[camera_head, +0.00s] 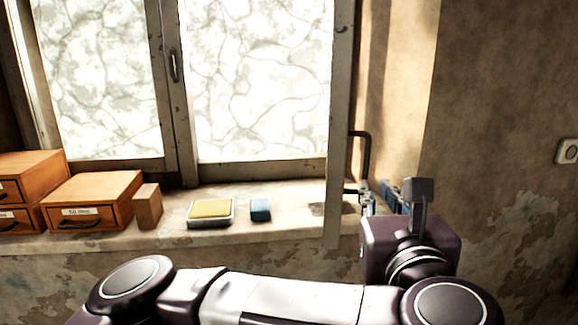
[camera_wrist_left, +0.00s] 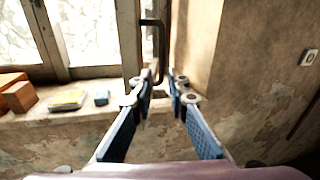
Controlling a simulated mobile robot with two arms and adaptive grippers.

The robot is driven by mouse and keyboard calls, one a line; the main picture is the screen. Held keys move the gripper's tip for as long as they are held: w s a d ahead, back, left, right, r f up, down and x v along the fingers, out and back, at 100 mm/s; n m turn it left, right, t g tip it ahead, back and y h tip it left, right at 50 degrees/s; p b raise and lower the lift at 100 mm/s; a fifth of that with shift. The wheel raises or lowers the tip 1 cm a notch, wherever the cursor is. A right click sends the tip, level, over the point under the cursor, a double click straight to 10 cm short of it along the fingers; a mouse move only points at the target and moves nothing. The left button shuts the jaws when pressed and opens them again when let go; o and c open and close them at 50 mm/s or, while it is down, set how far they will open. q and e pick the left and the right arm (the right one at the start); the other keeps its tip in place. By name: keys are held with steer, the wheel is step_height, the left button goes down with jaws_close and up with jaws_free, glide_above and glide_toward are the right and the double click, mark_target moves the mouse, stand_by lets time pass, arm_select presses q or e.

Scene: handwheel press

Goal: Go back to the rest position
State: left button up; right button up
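My left arm reaches across the bottom of the head view from the left. My left gripper (camera_head: 380,198) is partly hidden behind its own wrist, at the right end of the window sill. In the left wrist view, the two blue-padded fingers of my left gripper (camera_wrist_left: 163,88) stand apart, with nothing held between them. A dark bent rod (camera_head: 366,155) stands by the right window frame, just beyond the fingers. It also shows in the left wrist view (camera_wrist_left: 162,40), its lower end near the fingertips; I cannot tell whether they touch. My right gripper is in neither view.
The sill (camera_head: 290,228) bears wooden drawer boxes (camera_head: 100,190), a wooden block (camera_head: 148,206), a yellow pad in a metal tray (camera_head: 210,211) and a blue block (camera_head: 260,209). The window is behind. A wall switch (camera_head: 567,151) is at right. The wall area at right is clear.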

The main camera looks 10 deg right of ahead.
arm_select(q)
steer(key=s+a+f+n+g, duration=0.1)
steer(key=a+f+n+g, duration=0.2)
steer(key=a+f+n, duration=0.5)
steer(key=a+f+n+g, duration=0.25)
steer(key=f+n, duration=0.25)
steer(key=f, duration=0.7)
steer(key=s+a+f+n+g, duration=0.1)
steer(key=a+f+n+g, duration=0.35)
steer(key=f+n, duration=0.4)
steer(key=s+a+f+n+g+y, duration=0.35)
steer(key=s+a+f+n, duration=1.05)
steer(key=s+a+f, duration=0.9)
step_height(320, 180, down, 28)
steer(key=s+a+g+b, duration=0.1)
steer(key=g+b, duration=0.1)
steer(key=s+a+f, duration=0.3)
steer(key=s+f, duration=1.3)
steer(key=shift+s+a+m+g+b, duration=0.15)
steer(key=shift+s+m+g+b, duration=0.1)
steer(key=shift+m+g+b, duration=0.15)
